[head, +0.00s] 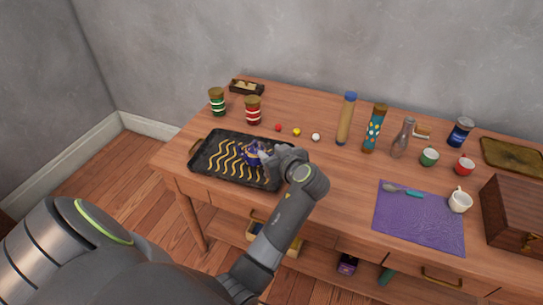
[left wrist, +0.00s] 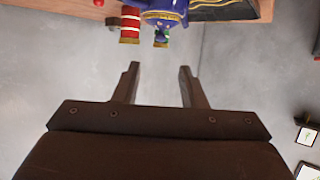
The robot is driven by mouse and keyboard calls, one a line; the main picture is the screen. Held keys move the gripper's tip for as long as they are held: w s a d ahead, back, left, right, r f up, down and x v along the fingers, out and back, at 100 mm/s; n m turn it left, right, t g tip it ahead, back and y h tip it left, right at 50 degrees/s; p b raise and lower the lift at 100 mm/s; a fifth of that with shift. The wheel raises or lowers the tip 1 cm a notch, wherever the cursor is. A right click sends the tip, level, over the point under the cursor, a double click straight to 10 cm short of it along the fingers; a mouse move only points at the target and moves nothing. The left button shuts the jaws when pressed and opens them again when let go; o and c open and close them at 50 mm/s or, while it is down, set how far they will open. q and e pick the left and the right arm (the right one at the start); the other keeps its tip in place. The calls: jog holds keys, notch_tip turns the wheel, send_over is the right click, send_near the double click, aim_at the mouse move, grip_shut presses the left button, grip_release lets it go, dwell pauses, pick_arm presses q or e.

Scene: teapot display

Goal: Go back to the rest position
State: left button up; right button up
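A blue teapot (head: 251,154) with gold trim stands on the black tray (head: 207,171) with wavy gold lines, at the left of the table. My left gripper (head: 270,157) is just right of the teapot in the head view and partly covers it. In the left wrist view, the left gripper's fingers (left wrist: 158,68) are spread with nothing between them. The teapot (left wrist: 165,12) shows beyond the fingertips at the top edge, cut off by the frame, with a visible gap. My right gripper is in neither view.
Red-striped (head: 253,111) and green-striped (head: 217,102) jars stand behind the tray. Small red, yellow and white balls (head: 297,132) lie right of them. Tall tubes (head: 346,119), cups and a wooden chest (head: 513,217) are farther right. A purple mat (head: 419,224) lies at the front.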

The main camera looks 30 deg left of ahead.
pick_arm(q)
jog(key=s+f, duration=0.2)
jog(key=s+a+f+m+h, duration=0.1)
jog(key=s, duration=0.1)
jog(key=s+a+f+h, duration=0.1)
jog(key=s+f, duration=0.1)
jog(key=shift+s+a+f+m+g, duration=0.15)
jog(key=shift+f+m+g, duration=0.15)
jog(key=shift+m+g, duration=0.1)
jog(key=s+d+f+m+g+h, duration=0.1)
jog(key=s+d+f+m+h, duration=0.15)
jog(key=s, duration=0.65)
jog(key=s+d+f+m+h, duration=0.1)
jog(key=s+m+h, duration=0.25)
jog(key=s, duration=0.45)
jog(key=s+d+f+m+g+h, duration=0.15)
jog(key=s+m, duration=0.25)
jog(key=s, duration=0.5)
notch_tip(320, 180, down, 24)
jog(key=a+f+h, duration=0.1)
jog(key=a, duration=0.1)
jog(key=s+d+f+g, duration=0.1)
jog(key=s+f+g, duration=0.1)
jog(key=s+f, duration=1.2)
jog(key=shift+s+d+f, duration=0.25)
jog(key=shift+f, duration=0.4)
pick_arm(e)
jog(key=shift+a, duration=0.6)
